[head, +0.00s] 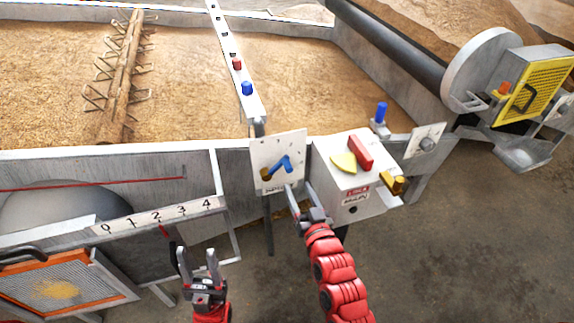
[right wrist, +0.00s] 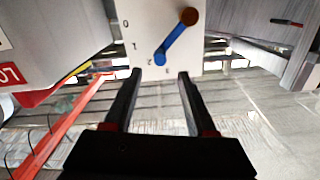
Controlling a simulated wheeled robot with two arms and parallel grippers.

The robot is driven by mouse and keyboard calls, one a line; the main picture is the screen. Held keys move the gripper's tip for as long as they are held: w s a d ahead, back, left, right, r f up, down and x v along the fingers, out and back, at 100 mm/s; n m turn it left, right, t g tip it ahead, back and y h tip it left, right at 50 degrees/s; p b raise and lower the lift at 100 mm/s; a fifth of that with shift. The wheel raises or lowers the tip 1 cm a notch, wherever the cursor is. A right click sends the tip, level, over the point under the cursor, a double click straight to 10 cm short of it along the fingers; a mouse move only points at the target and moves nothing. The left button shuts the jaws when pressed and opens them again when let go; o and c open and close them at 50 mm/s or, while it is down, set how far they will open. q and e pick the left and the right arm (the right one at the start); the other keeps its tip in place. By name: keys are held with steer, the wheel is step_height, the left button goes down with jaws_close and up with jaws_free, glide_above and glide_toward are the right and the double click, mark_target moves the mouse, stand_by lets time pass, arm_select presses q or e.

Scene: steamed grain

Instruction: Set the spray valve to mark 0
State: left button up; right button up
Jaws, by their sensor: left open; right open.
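The valve plate (head: 262,150) is a white panel on the front of the grain bed, with a blue lever (head: 282,162) on it. In the right wrist view the lever (right wrist: 175,42) runs from a brown pivot down to the left, its free end near the lowest of the marks 0, 1 and 2. My right gripper (head: 300,189) is open just below the plate; in its wrist view its fingertips (right wrist: 160,75) are spread either side of the lever's end, and I cannot tell whether they touch it. My left gripper (head: 196,252) is open and empty at the lower left.
A white box (head: 340,185) with red and yellow handles stands right of the plate. A scale strip (head: 160,217) marked 0 to 4 and an orange-framed mesh screen (head: 100,290) are at the left. Open floor (head: 450,260) lies at the lower right.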

mark_target(290, 171)
steer(key=x, duration=1)
steer(key=shift+w+b, duration=0.2)
steer(key=shift+b, duration=0.2)
jaws_close()
steer(key=shift+f, duration=0.15)
stand_by(0.6)
